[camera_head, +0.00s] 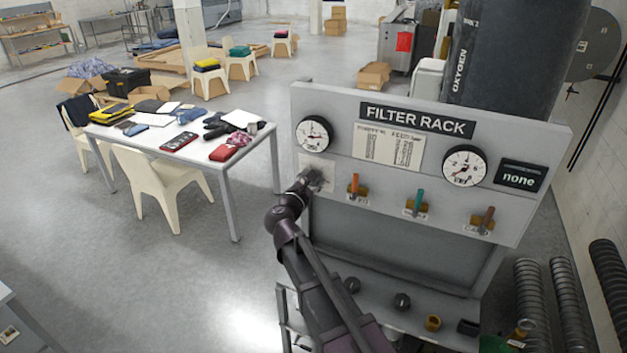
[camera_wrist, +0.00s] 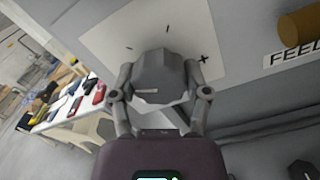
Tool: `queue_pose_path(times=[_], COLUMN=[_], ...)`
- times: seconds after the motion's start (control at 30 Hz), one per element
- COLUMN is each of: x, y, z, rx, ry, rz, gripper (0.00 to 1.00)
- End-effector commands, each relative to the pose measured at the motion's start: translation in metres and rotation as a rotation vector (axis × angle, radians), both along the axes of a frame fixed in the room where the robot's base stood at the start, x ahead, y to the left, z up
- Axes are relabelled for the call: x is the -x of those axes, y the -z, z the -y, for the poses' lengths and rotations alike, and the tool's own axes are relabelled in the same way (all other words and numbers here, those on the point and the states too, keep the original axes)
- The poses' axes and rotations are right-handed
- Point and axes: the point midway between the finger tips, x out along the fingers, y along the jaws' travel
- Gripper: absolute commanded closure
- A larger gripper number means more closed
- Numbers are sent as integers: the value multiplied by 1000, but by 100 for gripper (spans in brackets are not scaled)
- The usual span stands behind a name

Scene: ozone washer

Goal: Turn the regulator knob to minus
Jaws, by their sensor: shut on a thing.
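The regulator knob (camera_wrist: 160,72) is a grey, many-sided knob on a white plate (camera_wrist: 108,33) of the panel. In the wrist view the plate has a minus at left, an upright line at the top and a plus at right. My gripper (camera_wrist: 158,80) is shut on the knob, one finger at each side. A small pale mark shows on the knob's near face; I cannot tell which sign the knob points to. In the head view my gripper (camera_head: 314,180) is at the panel's left side, under the left gauge (camera_head: 314,133), and hides most of the knob.
The FILTER RACK panel (camera_head: 417,119) has orange, green and brown levers right of my gripper; the orange lever (camera_head: 354,184) is nearest. A right gauge (camera_head: 464,166) and a "none" display (camera_head: 521,176) sit further right. A cluttered table (camera_head: 255,141) stands left.

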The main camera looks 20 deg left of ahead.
Motion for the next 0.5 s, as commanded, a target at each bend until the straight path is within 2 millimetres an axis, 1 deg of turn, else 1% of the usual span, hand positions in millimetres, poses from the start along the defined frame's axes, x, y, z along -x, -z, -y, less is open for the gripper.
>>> queue_pose_path(times=[0.5], x=[-1], y=[0], z=[0], rx=[492], ry=[0], rz=[-37], gripper=[86])
